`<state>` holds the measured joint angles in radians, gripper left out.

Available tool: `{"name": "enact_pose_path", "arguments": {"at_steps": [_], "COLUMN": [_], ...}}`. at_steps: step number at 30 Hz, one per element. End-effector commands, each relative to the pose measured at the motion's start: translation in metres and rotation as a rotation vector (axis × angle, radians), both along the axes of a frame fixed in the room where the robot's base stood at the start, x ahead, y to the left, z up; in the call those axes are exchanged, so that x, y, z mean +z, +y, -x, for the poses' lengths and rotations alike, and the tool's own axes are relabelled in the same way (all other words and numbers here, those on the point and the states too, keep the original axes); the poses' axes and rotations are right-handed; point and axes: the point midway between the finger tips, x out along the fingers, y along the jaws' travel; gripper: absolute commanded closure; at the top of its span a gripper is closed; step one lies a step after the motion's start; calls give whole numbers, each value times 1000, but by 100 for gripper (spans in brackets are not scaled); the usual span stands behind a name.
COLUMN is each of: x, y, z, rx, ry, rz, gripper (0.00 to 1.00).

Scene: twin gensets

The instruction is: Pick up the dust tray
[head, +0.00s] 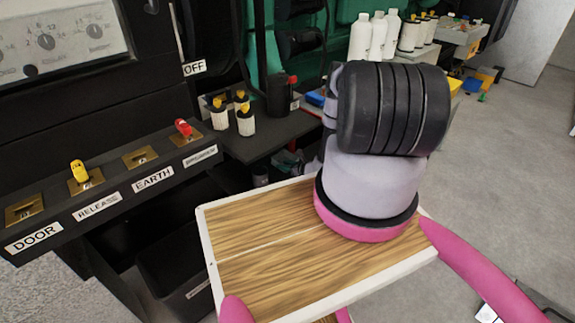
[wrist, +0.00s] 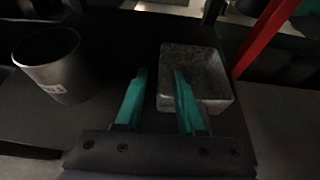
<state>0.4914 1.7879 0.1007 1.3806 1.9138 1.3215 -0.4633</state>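A grey speckled open tray (wrist: 215,88), which looks like the dust tray, sits on a dark surface in the wrist view, right of centre. My gripper (wrist: 155,72) is open, with its two teal fingers apart. The right finger overlaps the tray's left part in the picture, and the left finger is outside it to the left. The tray's left wall lies between the fingers in the picture. I cannot tell whether they touch it.
A grey cylindrical cup (wrist: 55,68) with a label stands left of my gripper. A red bar (wrist: 264,38) slants up beyond the tray's right side. In the head view, a lever panel (head: 110,195) is at left, with white bottles (head: 378,38) behind. Grey floor (head: 500,150) is open at right.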

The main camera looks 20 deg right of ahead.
Motion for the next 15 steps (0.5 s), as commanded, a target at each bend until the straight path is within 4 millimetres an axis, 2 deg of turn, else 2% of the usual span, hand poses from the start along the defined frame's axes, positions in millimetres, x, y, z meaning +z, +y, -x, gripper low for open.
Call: {"name": "enact_pose_path", "arguments": {"at_steps": [3, 6, 13, 14, 15], "x": [-7, -10, -10, -10, -10], "y": [6, 9, 9, 10, 10], "z": [-15, -22, -24, -24, -24], "rx": [2, 2, 0, 0, 0], "ry": [-1, -1, 0, 0, 0], "rz": [1, 1, 0, 0, 0], "gripper": [61, 61, 61, 65, 80]}}
